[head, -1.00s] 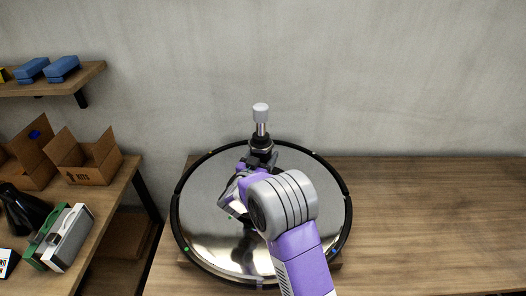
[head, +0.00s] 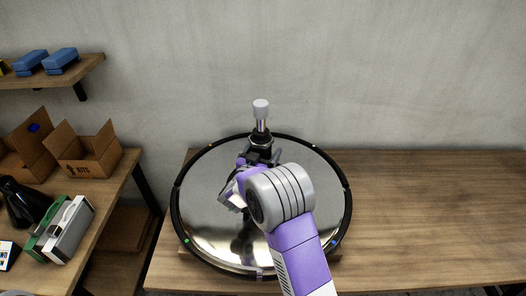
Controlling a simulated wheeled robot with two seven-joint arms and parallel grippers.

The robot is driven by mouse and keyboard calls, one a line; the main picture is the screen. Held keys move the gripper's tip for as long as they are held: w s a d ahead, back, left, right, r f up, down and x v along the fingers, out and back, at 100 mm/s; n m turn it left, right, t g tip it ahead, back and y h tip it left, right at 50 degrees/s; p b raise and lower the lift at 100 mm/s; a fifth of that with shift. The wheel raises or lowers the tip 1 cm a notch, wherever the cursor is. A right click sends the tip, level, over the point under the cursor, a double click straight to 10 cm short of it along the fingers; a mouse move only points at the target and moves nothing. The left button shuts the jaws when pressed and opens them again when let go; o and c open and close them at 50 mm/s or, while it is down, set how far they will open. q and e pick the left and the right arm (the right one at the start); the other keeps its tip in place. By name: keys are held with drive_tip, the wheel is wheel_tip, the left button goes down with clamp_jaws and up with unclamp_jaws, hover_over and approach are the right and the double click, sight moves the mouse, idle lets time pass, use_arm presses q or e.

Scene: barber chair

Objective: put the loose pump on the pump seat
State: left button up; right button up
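The loose pump (head: 261,122) has a pale grey cap, a thin shaft and a black collar, and stands upright over the far part of a round mirror-like base plate (head: 205,190) with a black rim. My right gripper (head: 261,157), on the purple and grey arm coming from the lower right, appears closed around the pump's lower black part. The pump's lower end is hidden behind the gripper, so I cannot tell whether it touches anything. The pump seat is not clearly visible; my arm and gripper cover the plate's middle. My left gripper is out of view.
The plate lies on a wooden table (head: 430,215), clear on the right. A grey wall stands behind. At left, a wooden bench holds open cardboard boxes (head: 90,155), a black bottle (head: 24,203) and a green-and-white case (head: 65,232). A shelf above holds blue blocks (head: 60,62).

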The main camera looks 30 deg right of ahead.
drive_tip(key=p+v, duration=0.2)
drive_tip(key=v, duration=1)
